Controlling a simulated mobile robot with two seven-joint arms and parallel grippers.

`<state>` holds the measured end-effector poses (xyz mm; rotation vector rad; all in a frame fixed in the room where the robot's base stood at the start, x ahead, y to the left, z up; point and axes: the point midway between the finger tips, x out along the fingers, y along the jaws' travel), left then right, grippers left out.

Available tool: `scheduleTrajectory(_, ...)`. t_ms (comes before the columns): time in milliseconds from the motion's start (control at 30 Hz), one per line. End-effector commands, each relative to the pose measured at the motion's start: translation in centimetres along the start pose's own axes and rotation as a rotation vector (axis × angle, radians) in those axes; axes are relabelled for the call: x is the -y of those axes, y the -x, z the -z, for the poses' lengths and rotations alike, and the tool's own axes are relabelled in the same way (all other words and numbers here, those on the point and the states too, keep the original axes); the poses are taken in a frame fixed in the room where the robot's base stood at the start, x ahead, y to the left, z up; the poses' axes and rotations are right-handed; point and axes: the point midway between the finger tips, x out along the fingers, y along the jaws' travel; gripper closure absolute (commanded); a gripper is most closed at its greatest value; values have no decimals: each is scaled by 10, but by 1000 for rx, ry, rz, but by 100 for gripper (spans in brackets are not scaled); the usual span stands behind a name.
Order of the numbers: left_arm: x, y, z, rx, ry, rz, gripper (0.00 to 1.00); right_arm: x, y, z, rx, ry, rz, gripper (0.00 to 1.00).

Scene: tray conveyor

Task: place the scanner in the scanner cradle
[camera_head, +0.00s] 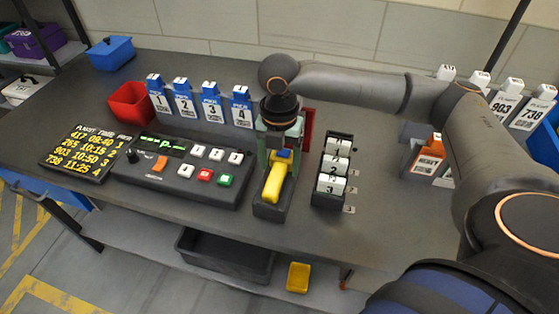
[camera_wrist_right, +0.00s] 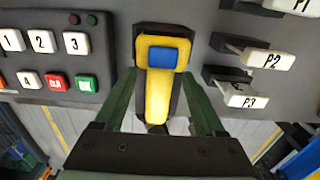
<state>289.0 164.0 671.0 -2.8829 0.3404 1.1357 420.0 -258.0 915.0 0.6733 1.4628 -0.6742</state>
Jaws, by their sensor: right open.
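The yellow scanner (camera_head: 274,184) with a blue patch on its head lies in the dark scanner cradle (camera_head: 270,211) on the worktop. In the right wrist view the scanner (camera_wrist_right: 158,90) is centred, with the dark cradle (camera_wrist_right: 178,101) showing around its edges. My right gripper (camera_head: 280,152) is above the scanner's far end, open. In the wrist view its green fingers stand to the left and right of the scanner, with visible gaps, not gripping it. How fully the scanner is seated is hard to tell. My left gripper is not in view.
Blue numbered holders (camera_head: 211,104) and a red bin (camera_head: 130,104) stand behind. The worktop's front right is clear.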

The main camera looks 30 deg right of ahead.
Motion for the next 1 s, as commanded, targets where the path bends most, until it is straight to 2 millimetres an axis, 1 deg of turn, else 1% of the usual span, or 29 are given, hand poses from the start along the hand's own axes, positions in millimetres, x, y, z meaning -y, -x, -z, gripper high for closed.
scheduleTrajectory(100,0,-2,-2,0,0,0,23,0,2,0,1,0,-2,28)
scheduleTrajectory(167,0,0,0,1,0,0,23,-1,11,0,2,0,-3,28)
scheduleTrajectory(267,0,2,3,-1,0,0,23,-1,30,0,2,1,-5,28)
scheduleTrajectory(500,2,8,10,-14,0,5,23,-1,83,0,1,1,-4,28)
scheduleTrajectory(600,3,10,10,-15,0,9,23,-1,100,0,1,1,-3,28)
scheduleTrajectory(700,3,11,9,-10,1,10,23,-1,113,0,1,0,-2,28)
scheduleTrajectory(833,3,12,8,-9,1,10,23,0,122,0,0,-1,-1,28)
scheduleTrajectory(1000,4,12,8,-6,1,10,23,0,124,0,-1,-1,0,28)
